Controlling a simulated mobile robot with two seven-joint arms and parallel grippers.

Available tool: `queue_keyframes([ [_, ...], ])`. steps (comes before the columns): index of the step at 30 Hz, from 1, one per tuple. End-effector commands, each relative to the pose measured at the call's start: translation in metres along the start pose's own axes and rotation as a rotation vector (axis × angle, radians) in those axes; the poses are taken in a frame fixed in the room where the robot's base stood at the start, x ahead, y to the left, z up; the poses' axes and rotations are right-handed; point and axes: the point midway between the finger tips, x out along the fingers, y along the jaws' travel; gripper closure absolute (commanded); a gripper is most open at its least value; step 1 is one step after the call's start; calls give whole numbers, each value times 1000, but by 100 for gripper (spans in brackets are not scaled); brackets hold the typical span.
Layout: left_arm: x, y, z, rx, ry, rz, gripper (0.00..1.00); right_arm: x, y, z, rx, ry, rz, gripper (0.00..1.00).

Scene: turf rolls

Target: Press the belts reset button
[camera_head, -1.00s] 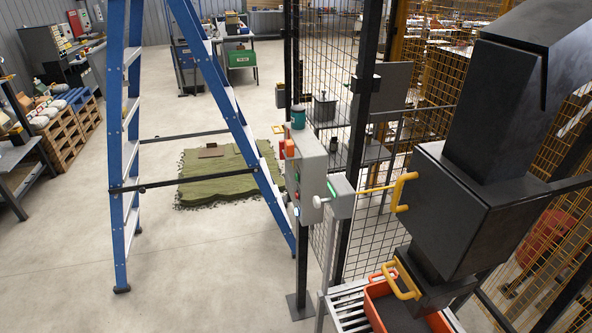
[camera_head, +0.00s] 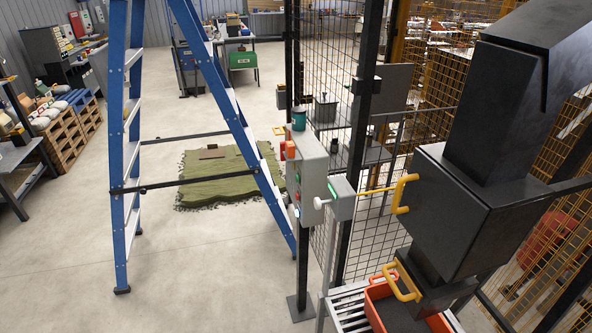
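A grey control box (camera_head: 313,178) stands on a dark post in the middle of the head view. Its narrow left face carries small coloured buttons (camera_head: 297,195), seen at a steep angle; I cannot read any label, so I cannot tell which one is the belts reset button. An orange part (camera_head: 289,150) sits high on that face. A smaller grey box (camera_head: 343,198) with a green strip and a pale round knob (camera_head: 319,203) is just to the right. Neither of my grippers shows in this view, and nothing is seen touching the buttons.
A blue stepladder (camera_head: 119,150) stands left of the control box. A teal cup (camera_head: 298,117) sits on the box. Mesh fencing (camera_head: 325,60) and a dark housing (camera_head: 465,215) with yellow handles are at right, above an orange bin (camera_head: 440,322).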

Motion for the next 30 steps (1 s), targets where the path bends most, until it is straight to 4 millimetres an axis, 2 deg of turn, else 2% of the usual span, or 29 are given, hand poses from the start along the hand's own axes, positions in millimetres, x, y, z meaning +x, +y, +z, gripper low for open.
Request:
queue_keyframes([
  [6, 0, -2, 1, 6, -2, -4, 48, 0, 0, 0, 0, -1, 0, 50],
  [19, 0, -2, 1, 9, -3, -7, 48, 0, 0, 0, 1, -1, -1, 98],
  [30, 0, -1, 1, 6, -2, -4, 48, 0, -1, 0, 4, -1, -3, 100],
])
